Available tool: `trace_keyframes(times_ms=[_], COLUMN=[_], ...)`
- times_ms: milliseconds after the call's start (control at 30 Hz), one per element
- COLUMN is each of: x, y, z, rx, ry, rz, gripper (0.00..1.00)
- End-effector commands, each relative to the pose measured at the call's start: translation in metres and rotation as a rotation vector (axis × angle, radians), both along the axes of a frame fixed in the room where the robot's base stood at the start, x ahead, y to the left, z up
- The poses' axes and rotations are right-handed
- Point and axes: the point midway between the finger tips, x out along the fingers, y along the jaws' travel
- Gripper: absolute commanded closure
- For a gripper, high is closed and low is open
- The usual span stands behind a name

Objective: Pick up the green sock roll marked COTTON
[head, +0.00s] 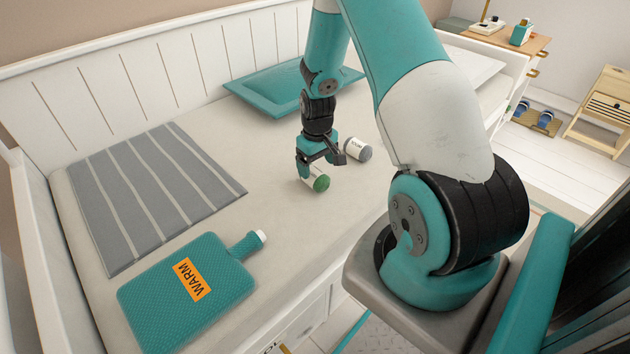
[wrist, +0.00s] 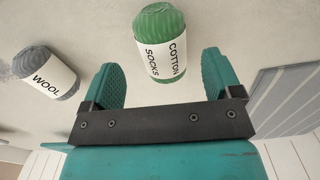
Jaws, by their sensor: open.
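The green sock roll (wrist: 161,45) has a white band reading COTTON SOCKS. It lies on the pale bed surface, just beyond the fingertips and between their lines in the wrist view. In the head view the green roll (head: 321,183) shows beneath my gripper (head: 318,160), partly hidden by a finger. My gripper (wrist: 160,75) is open, with nothing between its fingers. A grey sock roll (wrist: 46,77) marked WOOL lies to the left in the wrist view and to the right of my gripper in the head view (head: 357,149).
A teal hot-water bottle (head: 190,292) marked WARM and a grey striped cloth (head: 150,195) lie on the left of the bed. A teal tray-like item (head: 262,92) lies at the back. The bed's white panelled side (head: 150,70) rises behind. Bare surface surrounds the rolls.

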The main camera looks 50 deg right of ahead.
Motion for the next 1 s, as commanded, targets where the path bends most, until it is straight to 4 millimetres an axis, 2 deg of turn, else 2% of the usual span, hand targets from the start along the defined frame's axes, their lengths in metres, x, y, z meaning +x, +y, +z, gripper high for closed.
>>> trace_keyframes(times_ms=[167,433,733,767,900,1000], x=[0.000,0.002,0.002,0.002,0.002,0.002], y=[0.001,0.002,0.002,0.002,0.002,0.002], z=[-0.013,-0.053,-0.058,-0.058,-0.057,-0.057], rx=[0.000,0.000,0.000,0.000,0.000,0.000], ry=[0.000,0.000,-0.001,-0.001,-0.001,-0.001], rz=[0.000,-0.001,0.000,0.000,0.000,0.000], gripper=[0.16,0.16,0.16,0.18,0.50,0.70])
